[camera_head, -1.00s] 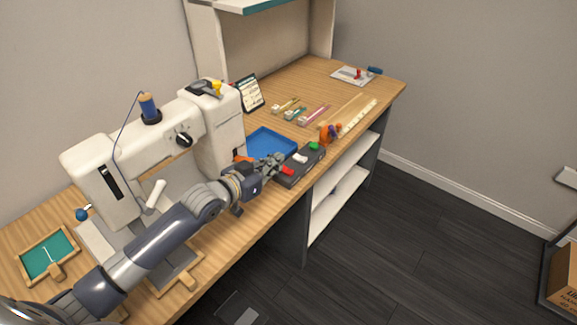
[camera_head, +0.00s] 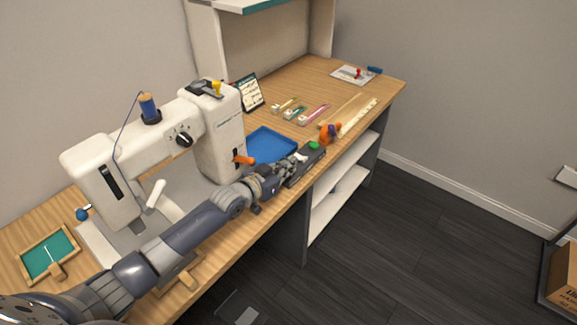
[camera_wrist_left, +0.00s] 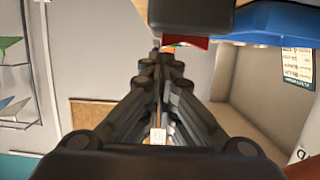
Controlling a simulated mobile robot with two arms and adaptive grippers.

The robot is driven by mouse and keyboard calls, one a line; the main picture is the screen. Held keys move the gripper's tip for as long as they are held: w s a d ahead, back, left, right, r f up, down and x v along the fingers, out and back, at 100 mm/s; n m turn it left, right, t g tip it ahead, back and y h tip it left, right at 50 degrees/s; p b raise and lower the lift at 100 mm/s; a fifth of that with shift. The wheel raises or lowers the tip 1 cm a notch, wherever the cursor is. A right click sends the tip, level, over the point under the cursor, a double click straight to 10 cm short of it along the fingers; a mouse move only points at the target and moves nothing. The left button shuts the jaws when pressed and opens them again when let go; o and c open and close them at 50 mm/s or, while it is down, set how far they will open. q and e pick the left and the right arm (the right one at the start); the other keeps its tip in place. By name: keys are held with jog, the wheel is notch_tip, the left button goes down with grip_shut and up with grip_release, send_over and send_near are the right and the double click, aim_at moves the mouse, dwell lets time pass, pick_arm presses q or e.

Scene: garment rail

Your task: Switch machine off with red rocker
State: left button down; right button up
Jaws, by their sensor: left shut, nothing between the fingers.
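The dark control box (camera_head: 313,161) lies at the front edge of the wooden table, with a green rocker (camera_head: 315,145) and a white rocker (camera_head: 301,157) showing. In the head view my left gripper (camera_head: 291,168) is over the near end of the box and hides the red rocker. In the left wrist view a dark block, apparently the box (camera_wrist_left: 190,14), fills the top, with the red rocker (camera_wrist_left: 186,42) beside the shut, empty fingertips (camera_wrist_left: 161,60). I cannot tell whether they touch. The white sewing machine (camera_head: 222,135) stands to the left. My right gripper is not in view.
A blue tray (camera_head: 270,143) lies behind my left gripper. An orange lever (camera_head: 243,160) sticks out from the machine. An orange and purple object (camera_head: 330,132) stands just past the box. Rulers and small tools lie further back. Beyond the table's front edge is open floor.

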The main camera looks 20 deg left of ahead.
pick_arm(q)
jog(key=shift+d+f+m, duration=0.1)
jog(key=shift+f+m, duration=0.2)
jog(key=shift+r+p, duration=0.5)
jog(key=shift+p, duration=0.15)
jog(key=r+p, duration=0.3)
jog(key=shift+d+r, duration=0.3)
jog(key=shift+r, duration=0.05)
jog(key=f+b+v, duration=0.1)
jog(key=v, duration=0.9)
jog(key=shift+s+d, duration=0.15)
jog(key=shift+s, duration=0.05)
jog(key=shift+r, duration=0.1)
